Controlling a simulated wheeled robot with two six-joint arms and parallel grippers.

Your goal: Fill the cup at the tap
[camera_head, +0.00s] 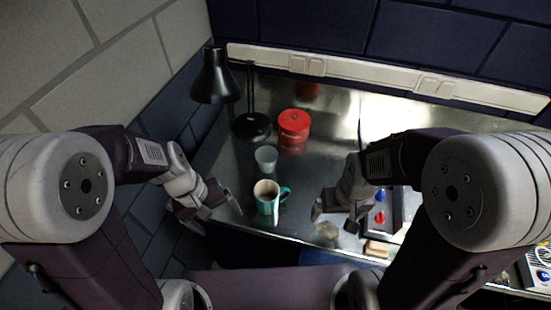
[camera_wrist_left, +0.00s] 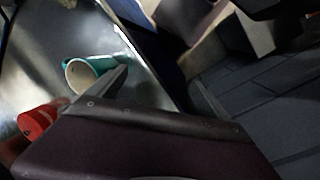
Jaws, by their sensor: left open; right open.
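A teal mug (camera_head: 267,198) with its handle to the right stands upright on the metal bench; its pale inside shows. It also shows in the left wrist view (camera_wrist_left: 80,75), partly behind a finger. A small grey cup (camera_head: 265,157) stands behind it. My left gripper (camera_head: 217,210) is open and empty, left of the mug and apart from it in the head view. My right gripper (camera_head: 337,222) is open at the bench's front, right of the mug. A blue knob (camera_head: 381,195) and a red knob (camera_head: 380,217) sit right of it; no spout is clearly visible.
A red canister (camera_head: 293,126), a black pan (camera_head: 251,126) and a black lamp (camera_head: 213,78) stand at the back left. A tan block (camera_head: 376,249) lies at the front right. The bench (camera_head: 325,160) is clear right of the grey cup.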

